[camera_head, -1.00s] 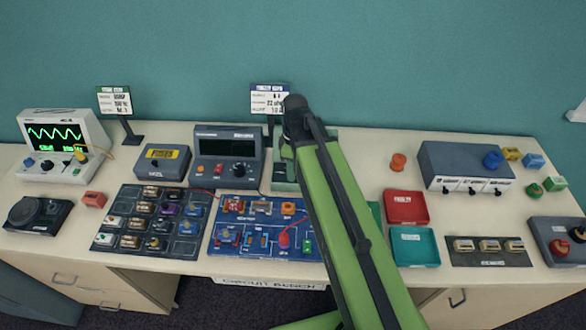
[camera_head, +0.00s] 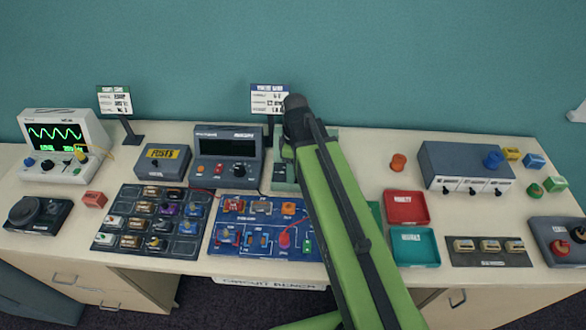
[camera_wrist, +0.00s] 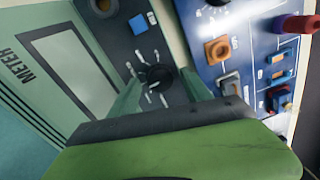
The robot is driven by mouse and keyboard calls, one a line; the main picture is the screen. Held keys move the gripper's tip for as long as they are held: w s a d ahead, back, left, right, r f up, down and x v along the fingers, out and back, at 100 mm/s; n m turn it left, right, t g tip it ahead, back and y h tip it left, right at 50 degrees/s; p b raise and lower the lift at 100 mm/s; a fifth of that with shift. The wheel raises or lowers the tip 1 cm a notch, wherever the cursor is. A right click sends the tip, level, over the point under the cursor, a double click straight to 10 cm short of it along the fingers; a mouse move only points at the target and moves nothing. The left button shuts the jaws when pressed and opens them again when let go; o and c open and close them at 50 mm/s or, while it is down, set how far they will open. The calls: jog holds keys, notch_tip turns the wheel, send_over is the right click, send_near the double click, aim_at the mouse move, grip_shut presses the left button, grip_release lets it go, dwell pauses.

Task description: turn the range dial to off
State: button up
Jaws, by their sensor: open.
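The green meter (camera_wrist: 75,70) shows in the wrist view with its pale blank face and a dark control panel. The black range dial (camera_wrist: 157,77) sits on that panel among white tick marks. My gripper (camera_wrist: 158,82) is open, with one green finger on each side of the dial. I cannot tell whether either finger touches it. The dial's setting is too small to read. In the head view, the meter (camera_head: 283,173) is mostly hidden behind my arm, and so are the dial and my gripper.
The blue circuit board (camera_head: 262,208) lies close beside the meter and shows at the right of the wrist view. A grey bench unit (camera_head: 228,177) stands left of the meter. Red (camera_head: 408,221) and teal (camera_head: 416,262) trays lie to the right.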

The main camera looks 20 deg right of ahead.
notch_tip(320, 180, up, 17)
jog(key=p, duration=1.7)
jog(key=shift+w+d+r, duration=0.2)
jog(key=shift+w+d, duration=0.05)
jog(key=shift+w, duration=0.2)
jog(key=s+f+m+b, duration=0.1)
jog(key=f+m+b, duration=0.3)
jog(key=f+b, duration=0.1)
jog(key=s+f+m+b, duration=0.2)
jog(key=f+m+b, duration=0.2)
jog(key=f+b, duration=0.1)
jog(key=s+a+f+m+b, duration=0.1)
jog(key=s+f+m+b, duration=0.1)
jog(key=f+b, duration=0.3)
jog(key=shift+f+m+t+b, duration=0.35)
jog(key=shift+f+m, duration=0.25)
jog(key=shift+m, duration=0.3)
jog(key=shift+r, duration=0.2)
